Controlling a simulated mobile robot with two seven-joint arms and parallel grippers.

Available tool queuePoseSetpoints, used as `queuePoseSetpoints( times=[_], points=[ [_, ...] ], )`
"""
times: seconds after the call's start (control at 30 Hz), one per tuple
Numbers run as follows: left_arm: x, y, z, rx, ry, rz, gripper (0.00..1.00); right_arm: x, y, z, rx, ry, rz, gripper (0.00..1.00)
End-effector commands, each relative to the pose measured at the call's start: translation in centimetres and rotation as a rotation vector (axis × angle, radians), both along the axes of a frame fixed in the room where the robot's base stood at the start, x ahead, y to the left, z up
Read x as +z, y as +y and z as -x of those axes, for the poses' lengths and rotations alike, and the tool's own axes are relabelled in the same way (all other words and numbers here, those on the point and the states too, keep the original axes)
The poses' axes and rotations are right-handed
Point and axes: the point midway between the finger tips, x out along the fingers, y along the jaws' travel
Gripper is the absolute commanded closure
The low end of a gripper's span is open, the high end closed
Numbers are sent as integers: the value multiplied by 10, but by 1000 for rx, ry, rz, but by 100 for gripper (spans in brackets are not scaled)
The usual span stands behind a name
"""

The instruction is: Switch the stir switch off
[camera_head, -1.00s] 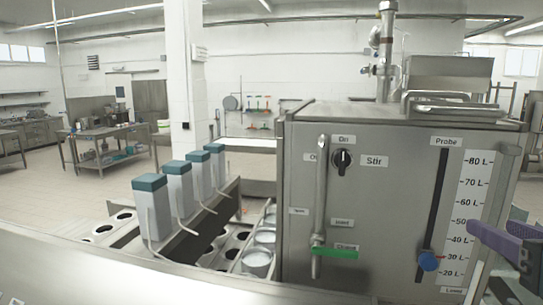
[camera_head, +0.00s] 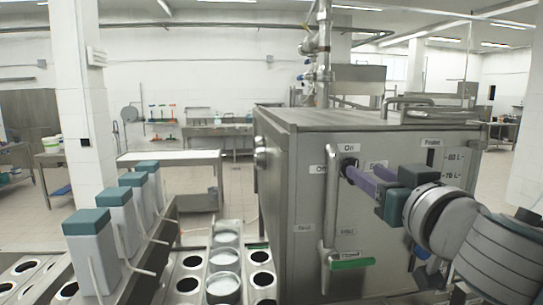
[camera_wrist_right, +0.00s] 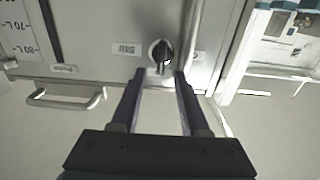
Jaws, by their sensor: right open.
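The stir switch is a black rotary knob (camera_head: 348,163) on the front of the steel machine, between the labels "On" and "Off". In the head view my gripper partly covers it and its "Stir" label. In the right wrist view the knob (camera_wrist_right: 160,52) shows upside down, its grip roughly vertical. My right gripper (camera_head: 355,174) has purple fingers that reach to the knob from the right. In the right wrist view the right gripper (camera_wrist_right: 159,73) is open, with the knob just beyond and between the fingertips. Contact cannot be told. My left gripper is not in view.
A vertical steel pipe (camera_head: 330,205) with a green-handled valve (camera_head: 352,264) stands beside the switch. Metal cups (camera_head: 223,285) in a holed tray and teal-topped dispensers (camera_head: 91,250) are at the left. A steel handle (camera_wrist_right: 65,98) shows in the right wrist view.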

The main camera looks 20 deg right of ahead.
Motion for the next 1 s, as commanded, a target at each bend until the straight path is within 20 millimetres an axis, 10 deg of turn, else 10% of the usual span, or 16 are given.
queuePoseSetpoints(
  times=[0.7, 1.0],
  points=[
    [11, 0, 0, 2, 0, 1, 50, -1, -10, -43, 1, 1, -1, 55],
    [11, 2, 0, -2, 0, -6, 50, -1, -10, -42, 0, 1, 0, 88]
  ],
)
